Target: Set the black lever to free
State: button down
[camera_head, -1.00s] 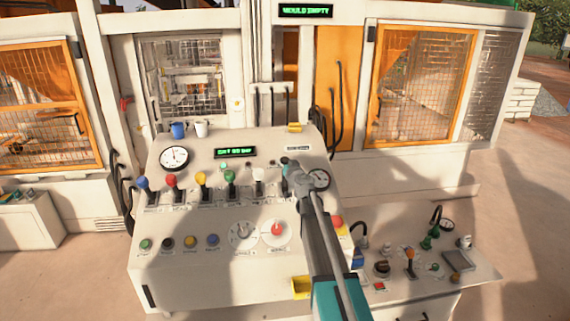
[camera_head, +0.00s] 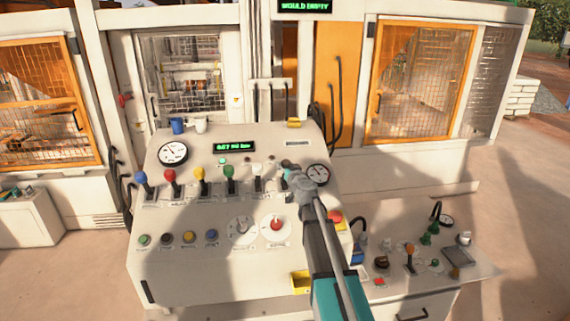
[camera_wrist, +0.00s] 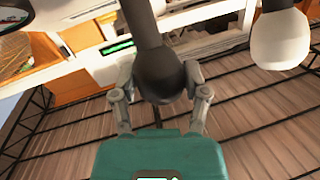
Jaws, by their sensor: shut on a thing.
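The black lever (camera_wrist: 158,72) shows in the wrist view with its round dark knob between my two fingers. My gripper (camera_wrist: 160,85) is shut on that knob, one finger on each side. In the head view my gripper (camera_head: 290,172) is at the right end of the lever row and hides the black lever there. The lever's setting and its label cannot be read. The white lever (camera_head: 258,172) stands just left of my gripper, and its knob shows at the right in the wrist view (camera_wrist: 280,38).
Green (camera_head: 229,174), yellow (camera_head: 199,175), red (camera_head: 170,177) and blue (camera_head: 141,180) levers stand to the left. A gauge (camera_head: 318,174) is close to the right of my gripper. A red button (camera_head: 335,217) and several knobs sit lower on the sloped panel (camera_head: 185,270).

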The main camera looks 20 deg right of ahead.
jog(key=s+f+b, duration=0.3)
jog(key=s, duration=0.2)
jog(key=shift+a+f, duration=0.25)
jog(key=shift+a, duration=0.1)
jog(key=shift+c, duration=0.6)
grip_release()
jog(key=shift+w, duration=0.1)
jog(key=shift+s, duration=0.2)
jog(key=s, duration=1.1)
jog(key=shift+s+d, duration=0.25)
jog(key=shift+s, duration=0.1)
